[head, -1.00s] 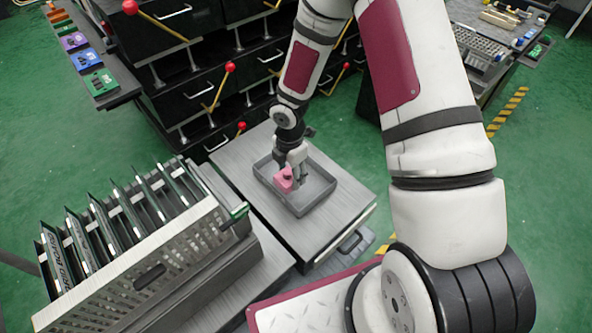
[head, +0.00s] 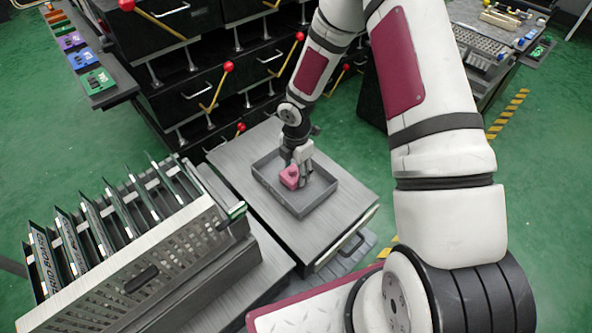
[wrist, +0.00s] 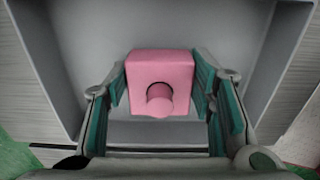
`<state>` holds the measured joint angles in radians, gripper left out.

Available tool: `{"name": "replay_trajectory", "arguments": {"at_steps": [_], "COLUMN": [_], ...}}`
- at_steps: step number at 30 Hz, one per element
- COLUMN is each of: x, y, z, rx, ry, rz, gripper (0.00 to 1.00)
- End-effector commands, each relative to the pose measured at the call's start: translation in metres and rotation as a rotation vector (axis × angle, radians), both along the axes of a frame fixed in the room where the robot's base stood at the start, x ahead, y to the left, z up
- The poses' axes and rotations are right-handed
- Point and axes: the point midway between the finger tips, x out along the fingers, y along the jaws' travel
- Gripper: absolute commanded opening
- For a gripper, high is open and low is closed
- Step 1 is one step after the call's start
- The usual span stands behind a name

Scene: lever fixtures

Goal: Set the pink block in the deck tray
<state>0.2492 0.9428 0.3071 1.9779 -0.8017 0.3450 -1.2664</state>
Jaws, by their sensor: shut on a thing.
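The pink block (head: 290,177) has a round knob on its face, seen clearly in the wrist view (wrist: 160,80). My gripper (head: 299,172) is shut on the block, with a teal-padded finger on each side of it in the wrist view (wrist: 160,95). The deck tray (head: 306,212) is a shallow grey open tray on a metal-topped deck. The block is within the tray's outline, and the tray's walls and floor show around it in the wrist view (wrist: 85,50). I cannot tell whether the block touches the tray floor.
A perforated metal rack (head: 150,270) with several upright boards stands left of the tray. Black drawers with red-knobbed levers (head: 228,68) stand behind. A side shelf (head: 115,92) at upper left holds coloured boards. The deck's metal top (head: 345,212) is bare around the tray.

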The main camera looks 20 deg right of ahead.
Motion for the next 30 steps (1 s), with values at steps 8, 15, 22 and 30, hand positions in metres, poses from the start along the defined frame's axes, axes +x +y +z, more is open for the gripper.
{"name": "replay_trajectory", "arguments": {"at_steps": [8,15,22,30], "x": [0.000,0.000,0.001,0.000], "y": [0.000,0.000,-0.001,-0.001], "z": [-0.002,0.000,0.030,0.086], "rx": [0.000,0.000,0.000,0.000], "ry": [0.000,0.000,-0.002,-0.002], "rz": [0.000,0.000,-0.001,-0.002], "gripper": [0.70,0.70,0.70,0.70]}}
